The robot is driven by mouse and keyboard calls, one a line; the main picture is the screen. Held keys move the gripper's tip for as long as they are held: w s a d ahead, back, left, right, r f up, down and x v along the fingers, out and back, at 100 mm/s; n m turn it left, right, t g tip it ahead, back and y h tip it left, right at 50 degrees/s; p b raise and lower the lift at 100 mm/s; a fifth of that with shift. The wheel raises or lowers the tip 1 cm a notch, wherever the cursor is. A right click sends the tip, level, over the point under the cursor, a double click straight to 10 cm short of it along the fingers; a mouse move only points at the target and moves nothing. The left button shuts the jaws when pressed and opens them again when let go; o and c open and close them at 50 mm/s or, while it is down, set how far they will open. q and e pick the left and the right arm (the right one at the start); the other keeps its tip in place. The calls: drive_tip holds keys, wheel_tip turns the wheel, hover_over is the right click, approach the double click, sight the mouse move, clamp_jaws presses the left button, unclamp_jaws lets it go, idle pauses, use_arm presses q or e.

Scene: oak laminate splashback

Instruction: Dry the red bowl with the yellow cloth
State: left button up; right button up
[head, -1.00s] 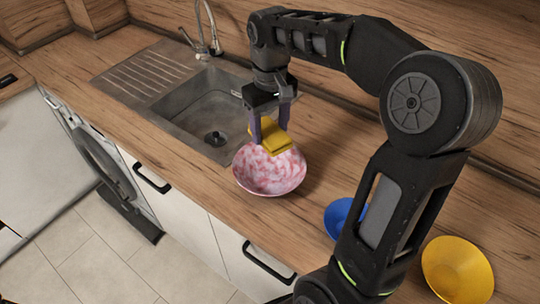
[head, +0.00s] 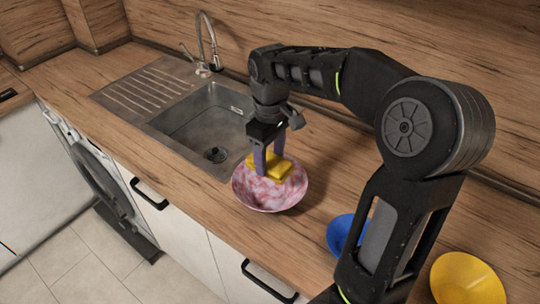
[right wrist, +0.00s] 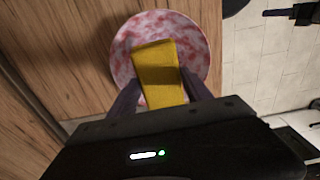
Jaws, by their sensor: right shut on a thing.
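The red bowl (head: 262,195), mottled red and white inside, stands upright on the wooden counter in front of the sink's right end. It also shows in the right wrist view (right wrist: 195,38). My right gripper (head: 268,170) points down over the bowl and is shut on the folded yellow cloth (head: 284,170). The cloth is inside the bowl's rim; I cannot tell for sure whether it touches the inner surface. In the right wrist view the cloth (right wrist: 158,70) lies between the two fingers, over the bowl. My left gripper is not in view.
A steel sink (head: 205,120) with drainer and tap (head: 208,45) lies behind and left of the bowl. A blue bowl (head: 340,235), partly hidden by my right arm, and a yellow bowl (head: 467,280) stand at right. The counter's front edge is close to the red bowl.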

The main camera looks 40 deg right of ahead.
drive_tip(key=shift+f+b, duration=1)
drive_tip(key=shift+f, duration=0.55)
drive_tip(key=shift+f, duration=0.15)
drive_tip(key=shift+f+b, duration=2.1)
drive_tip(key=shift+f, duration=0.7)
drive_tip(key=shift+s+a+r, duration=0.1)
drive_tip(key=shift+s+a, duration=0.05)
drive_tip(key=shift+a, duration=0.4)
drive_tip(key=shift+d, duration=0.1)
drive_tip(key=shift+w+d+r+p, duration=0.1)
drive_tip(key=shift+w+d+p, duration=0.1)
drive_tip(key=shift+d, duration=0.3)
drive_tip(key=shift+w+d+r+p, duration=0.1)
drive_tip(key=shift+d+p, duration=0.1)
drive_tip(key=shift+d, duration=0.25)
drive_tip(key=shift+a, duration=0.1)
drive_tip(key=shift+s+a+f, duration=0.1)
drive_tip(key=shift+s+a, duration=0.2)
drive_tip(key=shift+a, duration=0.6)
